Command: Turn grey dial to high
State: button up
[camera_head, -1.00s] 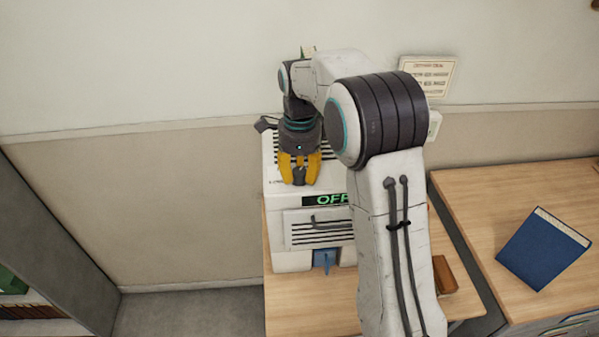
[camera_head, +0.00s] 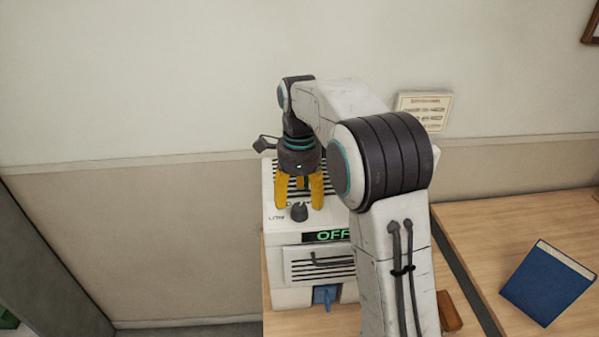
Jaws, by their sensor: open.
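The grey dial (camera_head: 299,212) is a small dark knob on top of a white machine (camera_head: 290,265), near its front edge. Faint lettering sits to the dial's left. A display (camera_head: 325,237) on the machine's front reads "OFF" in green, its right end cut off by my arm. My gripper (camera_head: 299,205) points down over the machine top with its yellow fingers spread, one on each side behind the dial. It is open and holds nothing. I cannot tell whether the fingers touch the machine top.
A blue tab (camera_head: 325,295) sticks out below the vented front panel with a handle. A blue book (camera_head: 548,283) lies on the wooden desk (camera_head: 480,215) at right. A brown block (camera_head: 449,311) lies beside my arm. A notice (camera_head: 424,108) hangs on the wall.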

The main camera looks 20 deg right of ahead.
aim_at(299, 206)
notch_tip(299, 206, up, 8)
jog(key=shift+f, duration=0.15)
dwell(0.3)
dwell(0.4)
jog(key=s+r+n+t, duration=0.2)
jog(key=s+n, duration=0.8)
jog(key=s, duration=0.2)
jog(key=s+f+n+t, duration=0.1)
jog(key=s+f+n, duration=0.3)
jog(key=s+n, duration=0.2)
jog(key=s+f+n+t, duration=0.1)
jog(key=s+f+n, duration=0.3)
jog(key=s+n, duration=0.2)
jog(key=shift+s+t+b, duration=0.3)
jog(key=shift+s+t, duration=0.1)
jog(key=shift+s, duration=0.85)
